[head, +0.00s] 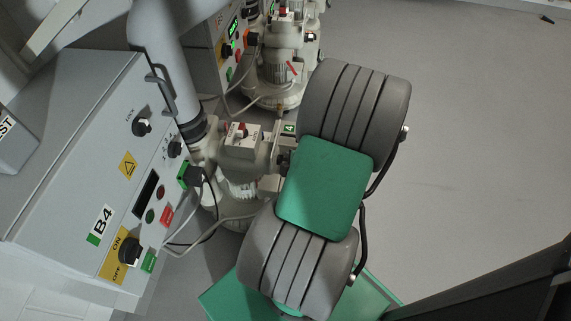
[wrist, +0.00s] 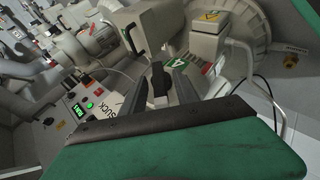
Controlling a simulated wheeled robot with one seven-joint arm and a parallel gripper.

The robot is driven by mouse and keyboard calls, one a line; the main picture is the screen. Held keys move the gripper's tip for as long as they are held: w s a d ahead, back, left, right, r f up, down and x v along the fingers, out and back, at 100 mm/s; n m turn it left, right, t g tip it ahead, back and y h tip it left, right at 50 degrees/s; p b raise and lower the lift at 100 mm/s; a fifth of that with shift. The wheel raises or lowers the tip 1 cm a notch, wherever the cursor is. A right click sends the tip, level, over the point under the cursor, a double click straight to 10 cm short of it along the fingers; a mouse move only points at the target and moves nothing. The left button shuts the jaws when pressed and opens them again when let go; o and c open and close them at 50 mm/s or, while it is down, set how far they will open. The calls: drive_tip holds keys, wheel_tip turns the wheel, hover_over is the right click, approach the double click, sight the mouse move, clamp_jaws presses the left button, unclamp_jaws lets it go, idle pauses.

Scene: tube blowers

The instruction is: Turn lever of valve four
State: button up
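In the wrist view, the black lever (wrist: 159,82) stands between the two dark fingers of my gripper (wrist: 163,70). The fingers are apart, one on either side of it, and I cannot tell whether they touch it. A green-and-white label with a 4 (wrist: 175,64) is just beyond, on the pale valve body. In the head view, the pale pump and valve assembly (head: 240,150) stands beside the cabinet marked B4 (head: 100,215). My arm covers the lever and most of the gripper there.
The B4 cabinet has knobs, buttons and a metal handle (head: 160,95) on its sloping face. Cables (head: 190,240) run from it to the pump. Another pump (head: 280,75) stands behind. Grey floor (head: 470,170) is clear on the right.

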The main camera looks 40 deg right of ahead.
drive_tip(key=shift+w+d+f, duration=0.1)
drive_tip(key=shift+w+f, duration=0.2)
drive_tip(key=shift+w, duration=0.05)
clamp_jaws()
